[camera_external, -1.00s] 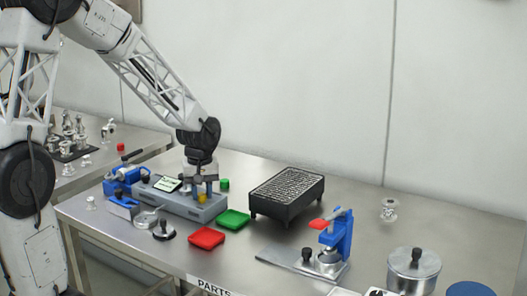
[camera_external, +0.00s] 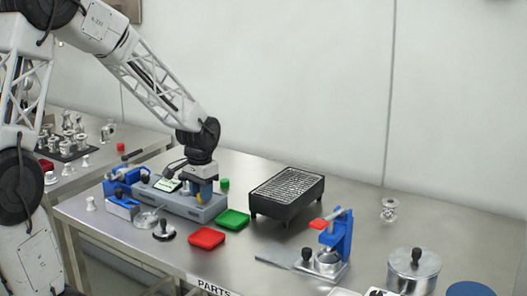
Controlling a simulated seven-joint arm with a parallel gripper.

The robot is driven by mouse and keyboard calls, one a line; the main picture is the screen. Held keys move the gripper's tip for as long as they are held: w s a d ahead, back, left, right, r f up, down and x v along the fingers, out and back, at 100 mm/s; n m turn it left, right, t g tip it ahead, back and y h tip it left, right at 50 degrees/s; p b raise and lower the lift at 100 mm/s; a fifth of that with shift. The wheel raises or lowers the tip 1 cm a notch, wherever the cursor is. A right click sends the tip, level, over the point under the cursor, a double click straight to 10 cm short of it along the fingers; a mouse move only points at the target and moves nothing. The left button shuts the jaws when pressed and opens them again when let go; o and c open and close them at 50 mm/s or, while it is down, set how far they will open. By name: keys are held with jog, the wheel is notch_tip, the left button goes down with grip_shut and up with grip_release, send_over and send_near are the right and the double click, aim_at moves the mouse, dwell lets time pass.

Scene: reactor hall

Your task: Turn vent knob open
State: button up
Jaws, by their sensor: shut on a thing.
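The grey panel box (camera_external: 176,205) stands at the back left of the steel table, with a small display (camera_external: 167,184) and a green knob or button (camera_external: 225,184) on it. My gripper (camera_external: 203,194) points straight down over the right part of this box. It is shut at a small yellow knob (camera_external: 200,198), which I take to be the vent knob.
A blue clamp device (camera_external: 122,188) stands just left of the box. A green tray (camera_external: 233,219) and a red tray (camera_external: 206,238) lie in front. A black grill-topped box (camera_external: 287,195) and a blue press (camera_external: 337,236) stand to the right.

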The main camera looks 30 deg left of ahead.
jog(key=m, duration=0.4)
jog(key=shift+m, duration=0.3)
jog(key=m, duration=0.4)
dwell(0.3)
jog(key=o, duration=0.9)
jog(key=shift+r, duration=0.1)
jog(key=shift+r, duration=3.85)
